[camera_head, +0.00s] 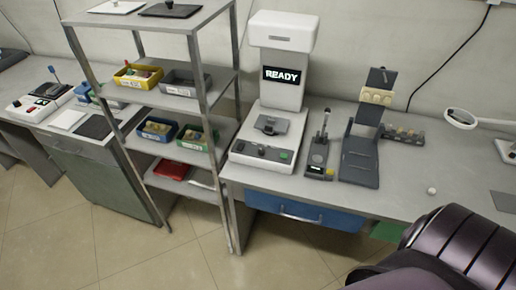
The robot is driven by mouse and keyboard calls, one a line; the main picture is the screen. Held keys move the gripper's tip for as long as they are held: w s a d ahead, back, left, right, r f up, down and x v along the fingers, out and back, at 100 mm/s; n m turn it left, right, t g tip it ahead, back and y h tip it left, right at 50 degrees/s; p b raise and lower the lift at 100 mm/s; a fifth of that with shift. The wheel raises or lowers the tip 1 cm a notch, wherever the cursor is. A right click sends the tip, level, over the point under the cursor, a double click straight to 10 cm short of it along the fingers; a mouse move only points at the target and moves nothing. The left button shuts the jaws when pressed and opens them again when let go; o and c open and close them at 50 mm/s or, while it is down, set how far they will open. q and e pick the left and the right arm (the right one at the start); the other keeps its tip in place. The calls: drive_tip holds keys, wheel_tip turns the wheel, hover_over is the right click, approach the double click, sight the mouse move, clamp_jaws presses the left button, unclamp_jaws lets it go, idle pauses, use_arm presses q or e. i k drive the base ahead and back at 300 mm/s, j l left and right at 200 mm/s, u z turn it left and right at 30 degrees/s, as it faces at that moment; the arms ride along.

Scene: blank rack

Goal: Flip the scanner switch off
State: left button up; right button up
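A tall white machine (272,35) stands on the right-hand bench, with a black screen (283,76) that reads READY. It looks like the scanner. Its white base (240,152) has a dark plate (271,124) on top, a small dark knob or switch (262,149) and a green button (284,156) on the sloped front. I cannot tell the switch's position. A small dark device (319,160) with an upright lever stands just right of the base, apart from it. Neither gripper is in view; only one of my dark arm links shows at the lower right.
A metal rack (193,75) with yellow, grey, blue and green bins stands left of the bench. A dark stand (360,160) and a magnifier ring (461,118) are to the right. A small white ball (431,191) lies near the front edge. A left bench (88,152) holds another device.

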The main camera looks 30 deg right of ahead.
sight(240, 147)
drive_tip(key=l, duration=0.45)
drive_tip(key=k+l, duration=0.1)
drive_tip(key=l, duration=0.35)
drive_tip(key=k+l+u, duration=0.1)
drive_tip(key=l, duration=0.35)
